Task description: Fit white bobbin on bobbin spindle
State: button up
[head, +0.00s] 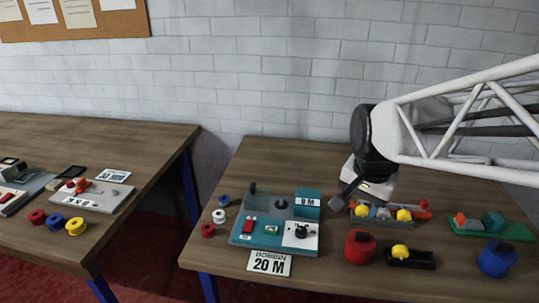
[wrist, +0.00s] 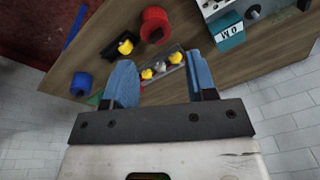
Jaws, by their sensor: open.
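The white bobbin (head: 218,216) sits on the right-hand table, between a blue bobbin (head: 223,200) and a red bobbin (head: 208,230), left of the teal and grey machine (head: 243,239). A round disc with a small post (head: 282,203) is on the machine's top; I cannot tell for sure that it is the bobbin spindle. My gripper (head: 350,196) is above the table, right of the machine and away from the white bobbin. In the wrist view my gripper (wrist: 162,78) has its blue fingers apart with nothing held. The white bobbin does not show there.
A grey holder with yellow parts (head: 382,215) lies below my gripper. A red spool (head: 360,246), a black dispenser (head: 411,258), a blue spool (head: 497,259) and a green-based tool (head: 482,226) stand right of the machine. A "20 M" card (head: 269,262) lies in front. Another table (head: 120,150) is left, across a gap.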

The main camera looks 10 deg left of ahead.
jog(key=w+a+f+m, duration=0.3)
jog(key=w+a, duration=0.5)
jog(key=a, duration=0.1)
jog(key=m+g, duration=0.2)
jog(key=m, duration=0.7)
send_near(219, 215)
jog(key=s, duration=0.1)
jog(key=shift+s+d+f, duration=0.1)
jog(key=shift+f, duration=0.4)
jog(key=shift+f, duration=0.1)
jog(key=shift+f, duration=1.2)
jog(key=shift+f, duration=0.1)
jog(key=shift+f, duration=2.5)
